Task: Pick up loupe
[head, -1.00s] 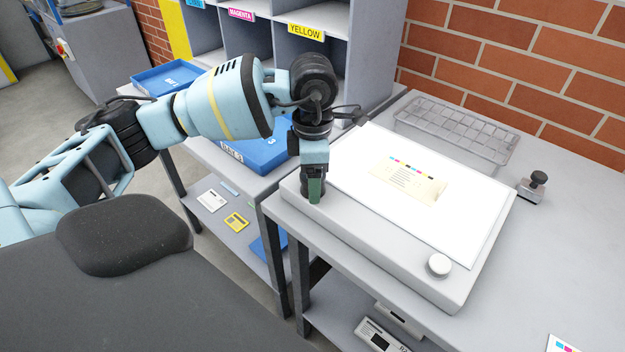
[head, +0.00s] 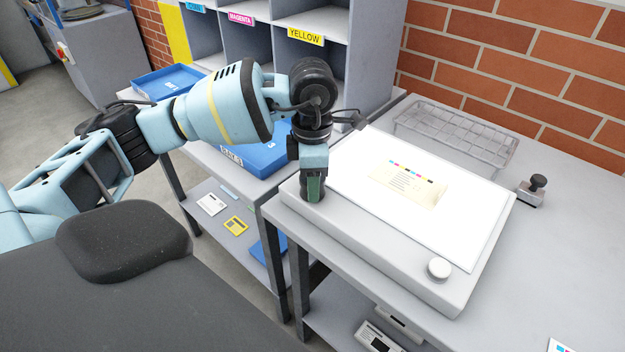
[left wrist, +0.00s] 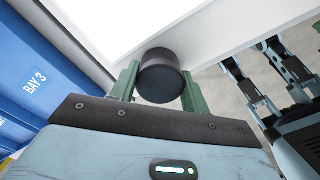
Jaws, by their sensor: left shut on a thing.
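The loupe is a short black cylinder (left wrist: 160,75) in the left wrist view. It sits between the two green fingers of my left gripper (left wrist: 159,82), which is shut on it. In the head view my left gripper (head: 314,190) points down at the near left corner of the light table (head: 378,243), left of its white panel. There the fingers and wrist mostly hide the loupe. I cannot tell whether it still touches the light table. My right gripper (left wrist: 252,55) shows at the right of the left wrist view, its fingers apart and empty.
A printed card (head: 408,185) lies on the white panel, and a white knob (head: 439,268) stands near the front corner. A clear tray (head: 456,135) and a small metal stamp-like tool (head: 533,190) are behind. Blue trays (head: 262,155) and a grey shelf unit (head: 372,50) stand left and back.

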